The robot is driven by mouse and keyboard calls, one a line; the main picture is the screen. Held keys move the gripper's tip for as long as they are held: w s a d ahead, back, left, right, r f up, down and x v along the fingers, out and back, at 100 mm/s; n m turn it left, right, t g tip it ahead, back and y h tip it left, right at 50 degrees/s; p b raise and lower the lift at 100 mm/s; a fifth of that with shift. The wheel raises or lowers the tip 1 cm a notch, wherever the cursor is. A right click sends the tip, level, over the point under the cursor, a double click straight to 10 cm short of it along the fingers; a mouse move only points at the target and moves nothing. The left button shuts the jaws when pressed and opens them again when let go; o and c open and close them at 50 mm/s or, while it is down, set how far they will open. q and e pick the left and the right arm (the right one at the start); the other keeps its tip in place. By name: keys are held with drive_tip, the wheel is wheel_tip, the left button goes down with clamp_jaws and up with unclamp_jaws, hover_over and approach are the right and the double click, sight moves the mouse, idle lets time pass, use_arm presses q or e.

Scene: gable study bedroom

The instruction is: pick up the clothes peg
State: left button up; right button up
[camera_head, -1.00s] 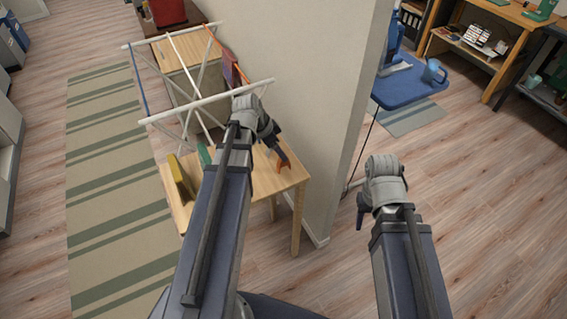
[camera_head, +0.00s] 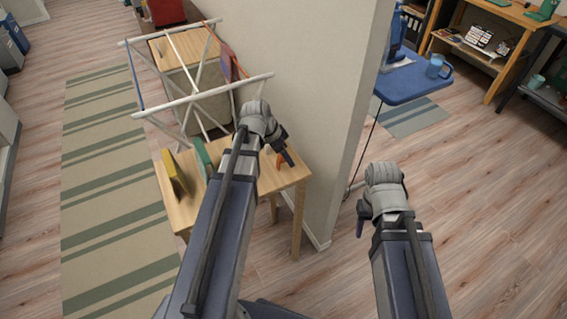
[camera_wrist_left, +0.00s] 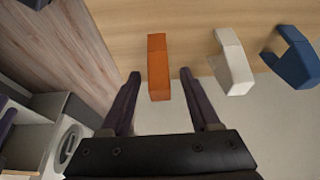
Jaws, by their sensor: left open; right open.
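An orange block-like piece (camera_wrist_left: 158,67), which looks like the clothes peg, lies on the wooden table near its edge by the wall. In the left wrist view it sits between and just beyond my left fingertips (camera_wrist_left: 160,75), with a gap on each side. In the head view the orange piece (camera_head: 280,161) shows beside my left gripper (camera_head: 289,154), partly covered by it. My left gripper is open and empty. My right gripper (camera_head: 361,218) is open and empty, away from the table, above the floor to the right of the wall end.
A white bent piece (camera_wrist_left: 232,62) and a blue one (camera_wrist_left: 291,57) lie to the right of the orange piece. The table (camera_head: 294,176) also bears a yellow item (camera_head: 175,176) and a green item (camera_head: 203,156). A drying rack (camera_head: 200,95) stands behind; a wall (camera_head: 300,80) runs alongside.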

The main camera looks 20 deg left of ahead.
use_arm(q)
drive_tip(key=shift+b+x, duration=0.35)
drive_tip(key=shift+x, duration=0.55)
drive_tip(key=shift+r, duration=0.1)
drive_tip(key=shift+c, duration=0.4)
clamp_jaws()
